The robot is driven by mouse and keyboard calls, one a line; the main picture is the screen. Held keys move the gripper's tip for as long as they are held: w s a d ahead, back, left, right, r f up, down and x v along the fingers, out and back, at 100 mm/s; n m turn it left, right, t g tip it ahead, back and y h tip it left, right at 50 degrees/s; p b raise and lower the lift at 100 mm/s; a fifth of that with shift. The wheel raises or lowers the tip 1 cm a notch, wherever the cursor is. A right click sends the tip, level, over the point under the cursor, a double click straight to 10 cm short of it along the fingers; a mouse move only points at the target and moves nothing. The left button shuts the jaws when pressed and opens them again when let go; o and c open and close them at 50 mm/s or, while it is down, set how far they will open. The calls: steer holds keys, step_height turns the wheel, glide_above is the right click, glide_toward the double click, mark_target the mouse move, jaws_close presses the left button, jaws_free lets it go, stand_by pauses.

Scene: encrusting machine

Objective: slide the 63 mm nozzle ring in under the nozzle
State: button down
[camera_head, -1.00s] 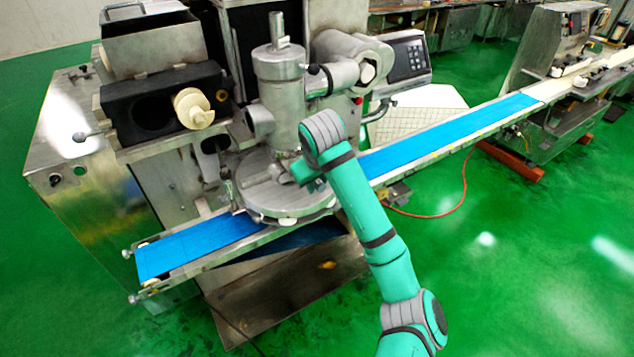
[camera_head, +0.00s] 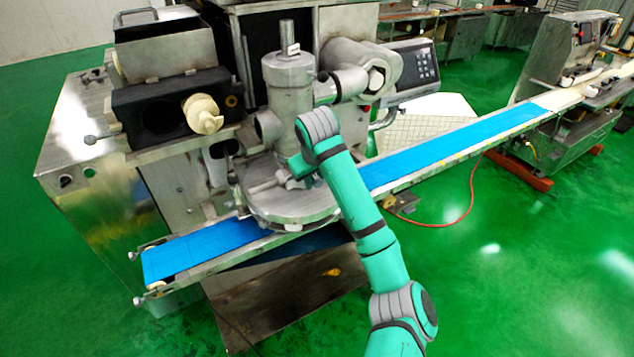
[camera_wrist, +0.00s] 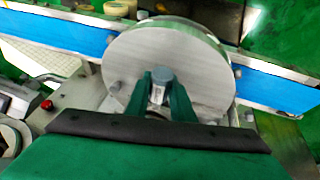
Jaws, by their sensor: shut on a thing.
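My gripper (camera_wrist: 162,95) has its two green fingers shut on a small metal part with a blue-grey end (camera_wrist: 162,76). I take this for the nozzle ring or its grip, but its ring shape does not show clearly. Beyond the fingers is a big round metal plate (camera_wrist: 190,50), which also shows in the head view (camera_head: 290,205) over the blue belt. An upright metal cylinder (camera_head: 287,85) stands above the plate in the head view. The nozzle opening cannot be made out.
The blue conveyor belt (camera_head: 205,245) runs under the plate and on to the right (camera_head: 450,150). A motor housing (camera_head: 360,65) and control panel (camera_head: 408,68) stand right of the cylinder. A cream knob (camera_head: 203,113) juts out at left. Green floor lies open at front right.

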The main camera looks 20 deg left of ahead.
steer(key=shift+w+a, duration=1)
steer(key=shift+a, duration=0.25)
steer(key=c, duration=1.3)
jaws_free()
steer(key=shift+o, duration=0.2)
steer(key=shift+r, duration=0.1)
steer(key=shift+v, duration=3.65)
steer(key=shift+s, duration=0.1)
